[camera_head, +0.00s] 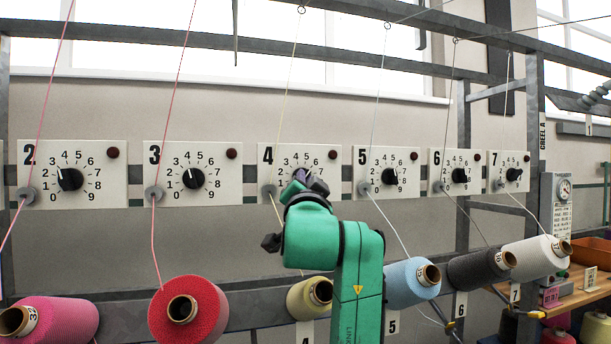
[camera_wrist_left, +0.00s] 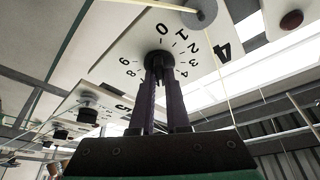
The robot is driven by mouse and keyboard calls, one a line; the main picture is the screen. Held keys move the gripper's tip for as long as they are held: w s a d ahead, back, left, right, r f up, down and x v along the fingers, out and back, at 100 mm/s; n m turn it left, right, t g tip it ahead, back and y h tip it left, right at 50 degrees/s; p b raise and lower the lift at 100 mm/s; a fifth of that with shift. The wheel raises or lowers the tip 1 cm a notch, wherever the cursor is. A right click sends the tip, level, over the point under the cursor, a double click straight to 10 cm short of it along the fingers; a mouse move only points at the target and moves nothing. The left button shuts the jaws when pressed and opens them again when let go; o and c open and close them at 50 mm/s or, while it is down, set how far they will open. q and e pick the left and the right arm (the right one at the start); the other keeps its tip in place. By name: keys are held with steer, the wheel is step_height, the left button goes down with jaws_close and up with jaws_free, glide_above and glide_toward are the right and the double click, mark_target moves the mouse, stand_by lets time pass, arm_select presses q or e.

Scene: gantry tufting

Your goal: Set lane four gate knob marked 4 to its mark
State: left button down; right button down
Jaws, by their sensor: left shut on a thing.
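The lane four gate plate (camera_head: 334,183) is a white panel with a black 4, a dial numbered 0 to 9 and a dark red button (camera_head: 333,154). My left gripper (camera_head: 308,182) is at the dial's centre, in front of the knob, hiding it and the lower numbers in the head view. In the left wrist view the plate (camera_wrist_left: 205,62) appears upside down, and the dark knob (camera_wrist_left: 159,60) sits between the two fingertips of my left gripper (camera_wrist_left: 160,84), which is shut on it. The knob's pointer direction cannot be told. My right gripper is not in view.
Similar plates stand beside it: lane three (camera_head: 225,180) at left and lane five (camera_head: 408,188) at right. Threads run down past the plates to the yarn cones, including a red cone (camera_head: 205,312) and a light blue cone (camera_head: 402,284). A grey thread guide (camera_head: 268,191) sits close left of the dial.

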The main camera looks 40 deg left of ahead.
arm_select(q)
steer(key=shift+s+a+r+m+h+p, duration=0.1)
steer(key=shift+m+h+p, duration=0.6)
steer(key=shift+m, duration=0.75)
steer(key=shift+d+r+m+h+p, duration=0.1)
steer(key=shift+m+h+p, duration=0.35)
steer(key=shift+m+p, duration=0.7)
steer(key=shift+s+a+m+h+p, duration=0.1)
steer(key=shift+m+h+p, duration=0.45)
steer(key=shift+m, duration=1.15)
steer(key=shift+w, duration=0.1)
steer(key=c, duration=0.9)
jaws_free()
steer(key=shift+f, duration=0.1)
